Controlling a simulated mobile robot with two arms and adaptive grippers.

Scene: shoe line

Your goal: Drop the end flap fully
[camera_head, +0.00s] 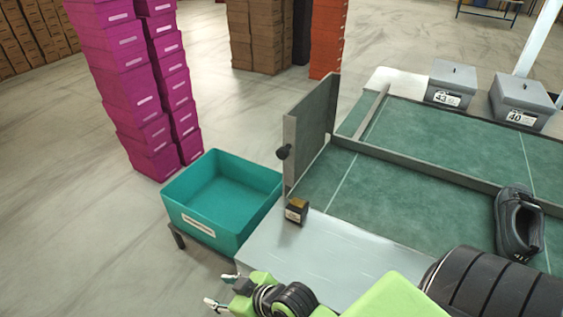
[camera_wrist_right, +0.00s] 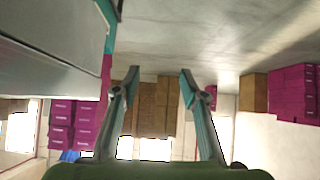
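The end flap (camera_head: 318,122) is a grey panel standing upright at the left end of the green-surfaced line (camera_head: 400,200). A dark round knob (camera_head: 284,152) sits on its outer face. My right gripper (camera_head: 220,290) is at the bottom of the head view, in front of the teal bin and well apart from the flap. Its two fingers are spread with nothing between them, and the right wrist view also shows them apart (camera_wrist_right: 159,73). My left gripper is not in view.
A teal bin (camera_head: 181,215) stands on a low stand just left of the flap. A small black box (camera_head: 296,211) sits near the line's corner. A dark shoe (camera_head: 518,225) and grey lidded boxes (camera_head: 452,84) are on the right. Magenta box stacks (camera_head: 125,80) stand behind the bin.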

